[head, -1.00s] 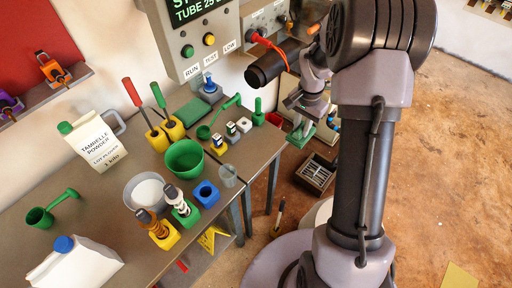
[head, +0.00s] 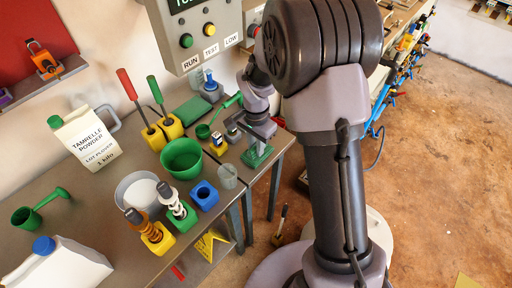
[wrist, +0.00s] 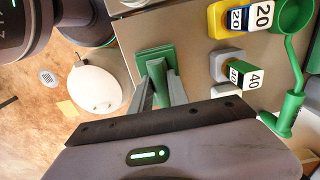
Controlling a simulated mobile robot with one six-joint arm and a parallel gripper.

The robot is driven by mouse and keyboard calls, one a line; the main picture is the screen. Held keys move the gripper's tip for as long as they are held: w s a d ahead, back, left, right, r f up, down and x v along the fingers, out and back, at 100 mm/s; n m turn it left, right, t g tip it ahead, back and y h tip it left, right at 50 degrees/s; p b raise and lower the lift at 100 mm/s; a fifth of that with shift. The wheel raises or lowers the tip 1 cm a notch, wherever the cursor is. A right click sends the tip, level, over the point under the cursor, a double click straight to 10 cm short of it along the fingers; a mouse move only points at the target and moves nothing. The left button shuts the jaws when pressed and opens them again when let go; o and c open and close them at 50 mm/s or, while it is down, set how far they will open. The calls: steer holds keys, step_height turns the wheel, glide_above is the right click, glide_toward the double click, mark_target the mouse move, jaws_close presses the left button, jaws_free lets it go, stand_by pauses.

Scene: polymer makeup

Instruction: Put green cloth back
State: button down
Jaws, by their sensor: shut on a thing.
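My gripper (wrist: 160,88) is shut on a green cloth (wrist: 155,52), a flat, folded-looking piece gripped between the two fingers. In the head view, the held cloth (head: 257,156) shows below my gripper (head: 256,140), at the right end of the grey table (head: 112,205). The frames do not clearly show whether it touches the tabletop or hangs above it. Another flat green piece (head: 192,108) lies further back on the table, below the control box.
Close by stand a block with a "40" label (wrist: 240,75), a yellow block with a "20" label (wrist: 222,20), and a green scoop (wrist: 290,105). A clear cup (head: 227,176), blue block (head: 205,194) and green bowl (head: 182,158) stand left of the held cloth.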

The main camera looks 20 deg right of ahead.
steer(key=shift+f, duration=0.1)
steer(key=c, duration=1.3)
jaws_free()
steer(key=shift+o, duration=0.2)
steer(key=s+a+r+n+t+p, duration=0.1)
steer(key=s+r+p, duration=0.15)
steer(key=r, duration=0.85)
steer(key=s+r+n+t+p, duration=0.1)
steer(key=s+r+p, duration=0.15)
steer(key=r, duration=0.75)
steer(key=s+a+r+n+t+y, duration=0.1)
steer(key=s+r+n+t, duration=0.1)
steer(key=s, duration=0.6)
steer(key=s+a+r+n+t+y, duration=0.1)
steer(key=s+r+n, duration=0.1)
steer(key=s+r, duration=0.3)
steer(key=s, duration=0.4)
steer(key=shift+a+n+t+b, duration=0.3)
steer(key=shift+n+t, duration=0.1)
